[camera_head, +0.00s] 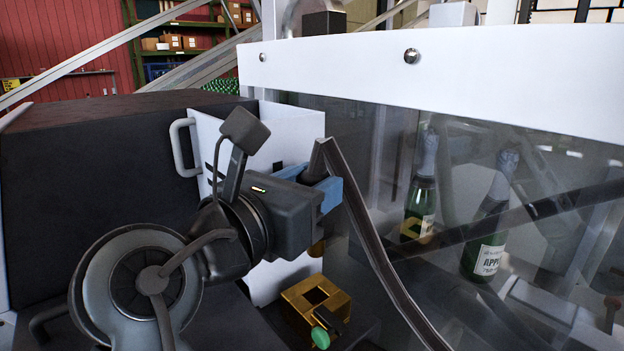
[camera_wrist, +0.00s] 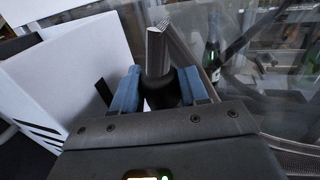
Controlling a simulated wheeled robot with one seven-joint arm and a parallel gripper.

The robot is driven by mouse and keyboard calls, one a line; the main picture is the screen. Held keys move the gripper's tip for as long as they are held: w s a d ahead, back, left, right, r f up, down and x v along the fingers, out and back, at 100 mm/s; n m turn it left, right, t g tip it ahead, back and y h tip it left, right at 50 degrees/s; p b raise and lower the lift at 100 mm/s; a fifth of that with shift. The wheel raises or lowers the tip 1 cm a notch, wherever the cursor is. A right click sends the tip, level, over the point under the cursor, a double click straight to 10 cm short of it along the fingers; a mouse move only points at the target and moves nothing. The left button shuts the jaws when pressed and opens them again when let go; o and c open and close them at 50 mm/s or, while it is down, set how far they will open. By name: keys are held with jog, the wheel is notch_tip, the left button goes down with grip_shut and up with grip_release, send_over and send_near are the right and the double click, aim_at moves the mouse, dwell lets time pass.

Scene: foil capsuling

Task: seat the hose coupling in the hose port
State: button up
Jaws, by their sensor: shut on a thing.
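My gripper (camera_head: 328,190), with blue fingers, is shut on a dark cylindrical part, which I take to be the hose coupling (camera_head: 312,173). It is held in front of the open white panel, left of the clear guard. In the wrist view the dark coupling (camera_wrist: 162,93) sits between the two blue fingers (camera_wrist: 160,88). A grey ribbed hose (camera_head: 362,235) rises from it, bends sharply and runs down to the lower right. Below my gripper is a brass block (camera_head: 315,303) with a square opening and a green knob. I cannot tell whether this is the hose port.
A clear guard (camera_head: 375,150) with a white top rail (camera_head: 440,75) fills the right side. Behind it stand foil-topped green bottles (camera_head: 421,195), (camera_head: 487,240). A white panel with a handle (camera_head: 183,150) stands close behind my gripper, beside a dark cabinet (camera_head: 90,170).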

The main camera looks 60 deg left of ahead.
aim_at(315, 255)
jog(key=shift+s, duration=0.1)
jog(key=shift+f+b, duration=0.7)
jog(key=shift+f, duration=2.15)
jog(key=shift+d+p, duration=0.1)
jog(key=shift+p, duration=0.6)
jog(key=shift+f+b, duration=0.6)
jog(key=shift+f, duration=1.85)
jog(key=o, duration=1.2)
jog(key=shift+b+v, duration=0.6)
jog(key=shift+v, duration=3.25)
jog(key=shift+s+d, duration=0.1)
